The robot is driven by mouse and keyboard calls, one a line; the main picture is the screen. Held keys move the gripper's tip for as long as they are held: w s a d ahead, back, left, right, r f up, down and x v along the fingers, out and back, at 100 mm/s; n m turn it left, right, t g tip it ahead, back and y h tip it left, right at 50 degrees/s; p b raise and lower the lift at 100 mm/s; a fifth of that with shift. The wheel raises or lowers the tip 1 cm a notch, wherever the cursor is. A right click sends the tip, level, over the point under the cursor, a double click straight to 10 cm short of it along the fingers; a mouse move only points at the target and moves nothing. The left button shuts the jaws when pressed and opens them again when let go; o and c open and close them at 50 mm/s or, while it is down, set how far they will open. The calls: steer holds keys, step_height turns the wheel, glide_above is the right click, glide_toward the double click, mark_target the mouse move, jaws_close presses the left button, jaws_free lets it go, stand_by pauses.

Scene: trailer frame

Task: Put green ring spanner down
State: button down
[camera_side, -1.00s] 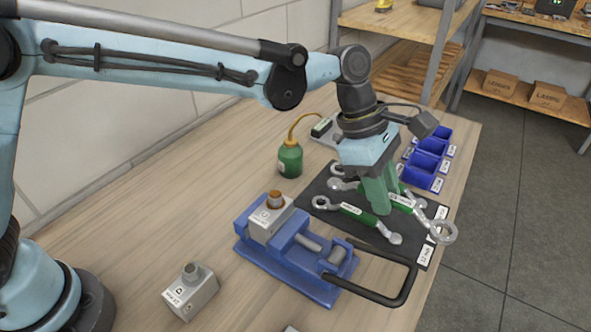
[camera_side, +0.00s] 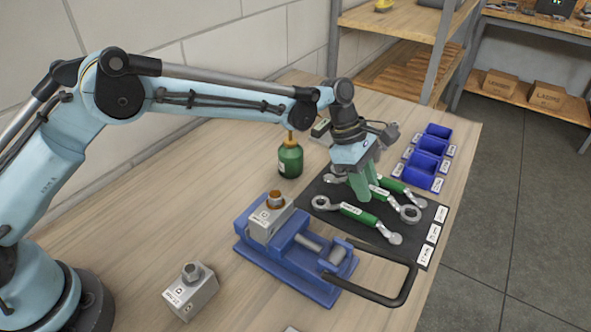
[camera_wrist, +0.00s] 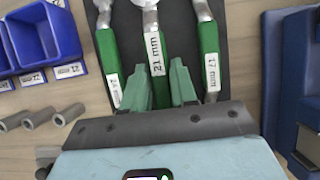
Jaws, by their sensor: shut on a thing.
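My gripper (camera_side: 365,188) is shut on the middle green ring spanner, marked 21 mm, at its green handle (camera_wrist: 151,35). In the side view its metal ring end (camera_side: 410,213) points right. The spanner lies low over the black mat (camera_side: 322,190), in line between two others; whether it touches the mat I cannot tell. The 17 mm green spanner (camera_side: 358,214) lies at the mat's near side. The 24 mm green spanner (camera_side: 412,197) lies at the far side. The wrist view shows my two fingers (camera_wrist: 162,85) on either side of the 21 mm handle.
A blue vise (camera_side: 300,245) with a black handle stands in front of the mat. Blue bins (camera_side: 427,160) stand behind it. A green oil can (camera_side: 290,160) is to the left. A grey block (camera_side: 190,290) sits near my base. Metal cylinders (camera_wrist: 40,117) lie beside the bins.

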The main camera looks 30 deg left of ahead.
steer(key=shift+f, duration=0.7)
steer(key=shift+f, duration=0.15)
steer(key=c, duration=0.9)
jaws_free()
